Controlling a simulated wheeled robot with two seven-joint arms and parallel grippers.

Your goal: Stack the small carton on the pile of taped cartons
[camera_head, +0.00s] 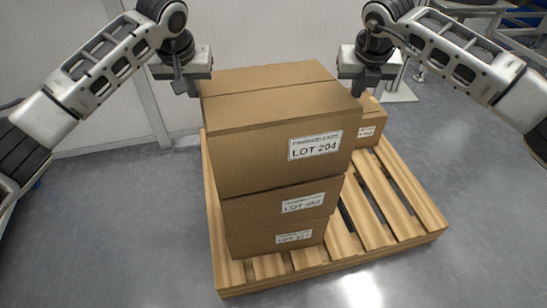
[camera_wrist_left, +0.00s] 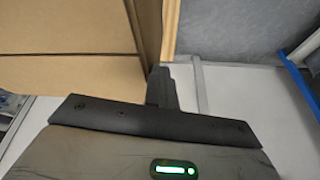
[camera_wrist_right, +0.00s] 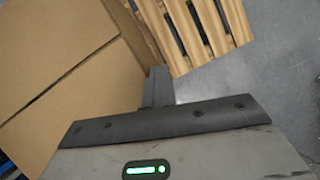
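A large brown carton (camera_head: 270,120) labelled LOT 204 is on top of a stack in the head view, above a middle carton (camera_head: 280,203) and a bottom carton (camera_head: 275,238). Another carton (camera_head: 370,127) stands behind it at the right, mostly hidden. I cannot tell which is the small carton. My left gripper (camera_head: 187,87) is at the top carton's left side, and my right gripper (camera_head: 367,84) at its right side. Each shows as one narrow dark finger block, shut with nothing between. The fingers are close to cardboard in the wrist views (camera_wrist_left: 160,85) (camera_wrist_right: 158,85); contact is unclear.
The cartons stand on a wooden slatted pallet (camera_head: 405,210), whose right and front slats are bare. Open grey floor (camera_head: 480,190) lies around it. A pale wall panel (camera_head: 60,50) is at the left, and blue-framed equipment (camera_head: 510,25) is at the back right.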

